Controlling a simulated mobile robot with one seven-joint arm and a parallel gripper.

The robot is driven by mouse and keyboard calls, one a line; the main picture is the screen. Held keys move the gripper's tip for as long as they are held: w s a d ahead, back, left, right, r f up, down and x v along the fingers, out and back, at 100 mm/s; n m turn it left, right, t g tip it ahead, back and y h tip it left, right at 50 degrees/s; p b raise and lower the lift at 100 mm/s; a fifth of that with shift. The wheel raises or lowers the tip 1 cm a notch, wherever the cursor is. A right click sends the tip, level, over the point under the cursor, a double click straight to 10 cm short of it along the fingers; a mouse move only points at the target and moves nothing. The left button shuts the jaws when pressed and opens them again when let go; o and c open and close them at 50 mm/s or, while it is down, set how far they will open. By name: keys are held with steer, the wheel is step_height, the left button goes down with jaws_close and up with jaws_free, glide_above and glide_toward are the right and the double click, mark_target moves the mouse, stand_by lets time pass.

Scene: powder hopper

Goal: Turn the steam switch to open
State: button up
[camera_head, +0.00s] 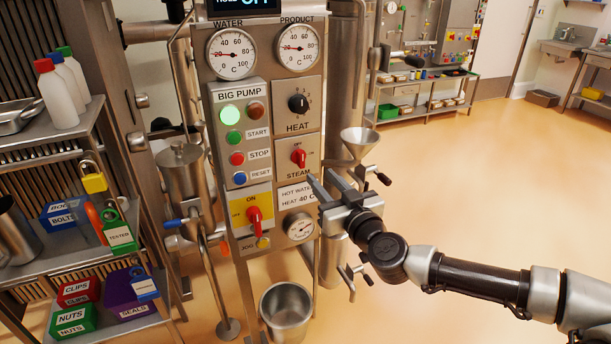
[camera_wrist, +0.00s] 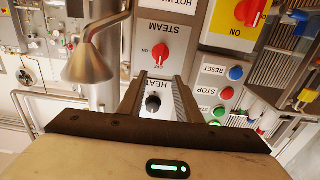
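The steam switch (camera_head: 299,158) is a red knob on a grey plate marked STEAM, right of the big pump buttons. Its handle looks roughly vertical in the head view. The wrist view is upside down and shows the red knob (camera_wrist: 160,52) with small ON and OFF marks beside it. My gripper (camera_head: 323,176) is open and empty, just right of and below the switch in the head view. In the wrist view, my gripper's fingers (camera_wrist: 160,80) are spread, with the knob beyond the tips. They appear apart from it.
A black HEAT knob (camera_head: 298,103) sits above the switch. A metal funnel (camera_head: 359,142) stands close to the right of my gripper. A red-and-yellow main switch (camera_head: 254,215) is lower left. A steel bucket (camera_head: 286,306) stands below. Open floor lies to the right.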

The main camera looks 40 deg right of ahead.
mark_target(303, 155)
steer(key=b+x, duration=0.1)
steer(key=x, duration=1)
steer(key=shift+d, duration=0.1)
jaws_close()
